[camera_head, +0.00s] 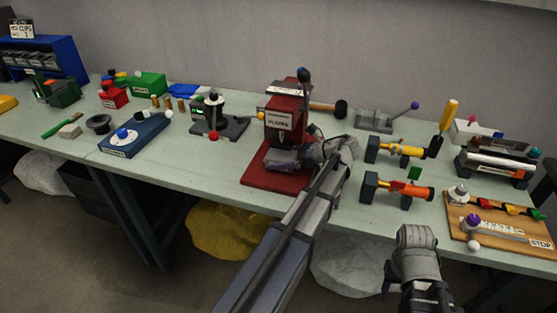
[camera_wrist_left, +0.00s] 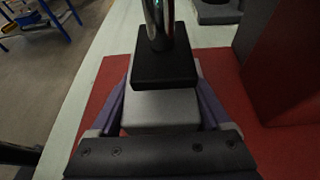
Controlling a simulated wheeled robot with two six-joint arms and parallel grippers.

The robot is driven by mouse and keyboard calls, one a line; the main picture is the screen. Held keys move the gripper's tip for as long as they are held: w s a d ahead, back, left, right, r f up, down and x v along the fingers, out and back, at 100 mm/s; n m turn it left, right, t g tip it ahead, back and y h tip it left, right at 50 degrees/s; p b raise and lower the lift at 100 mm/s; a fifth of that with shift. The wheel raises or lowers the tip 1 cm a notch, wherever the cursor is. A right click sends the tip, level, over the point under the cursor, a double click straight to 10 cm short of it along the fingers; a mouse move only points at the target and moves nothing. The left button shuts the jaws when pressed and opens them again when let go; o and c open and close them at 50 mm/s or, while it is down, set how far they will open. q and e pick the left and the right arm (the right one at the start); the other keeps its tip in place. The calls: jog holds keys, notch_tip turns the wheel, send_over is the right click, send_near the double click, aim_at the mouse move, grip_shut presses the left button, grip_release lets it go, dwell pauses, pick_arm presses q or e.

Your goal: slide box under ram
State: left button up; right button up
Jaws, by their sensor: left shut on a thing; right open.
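A light grey box (camera_wrist_left: 160,108) sits between the purple-sided fingers of my left gripper (camera_wrist_left: 163,112), which is shut on it. A black plate (camera_wrist_left: 164,70) on a shiny metal ram shaft (camera_wrist_left: 163,22) overlaps the box's far part from above; I cannot tell if they touch. Beneath is the red base (camera_wrist_left: 225,75) of the red press (camera_head: 283,118). In the head view, my left gripper (camera_head: 283,160) reaches in low at the press front, largely hiding the box. My right gripper (camera_head: 416,236) is open near the table's front edge, away from the press.
Left of the press stand a dark fixture (camera_head: 220,125) and a blue tray (camera_head: 135,135). To the right are a yellow tube stand (camera_head: 400,150), an orange tube stand (camera_head: 400,190) and a wooden board (camera_head: 500,225). A mallet (camera_head: 330,108) lies behind the press.

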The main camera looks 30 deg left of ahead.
aim_at(294, 157)
pick_arm(q)
jog(key=shift+w+a+r, duration=0.1)
jog(key=shift+w+a, duration=0.05)
jog(key=shift+w, duration=0.35)
jog(key=o, duration=1.3)
jog(key=shift+o, duration=0.2)
jog(key=shift+w+d+r+p, duration=0.25)
jog(key=shift+d+r+p, duration=0.05)
jog(key=shift+d+p, duration=0.1)
jog(key=p+v, duration=0.2)
jog(key=v, duration=0.3)
jog(key=shift+s+d, duration=0.1)
jog(key=shift+d, duration=0.25)
jog(key=shift+s+d+r, duration=0.1)
jog(key=shift+d+r, duration=0.05)
jog(key=shift+d, duration=0.5)
jog(key=shift+s, duration=0.15)
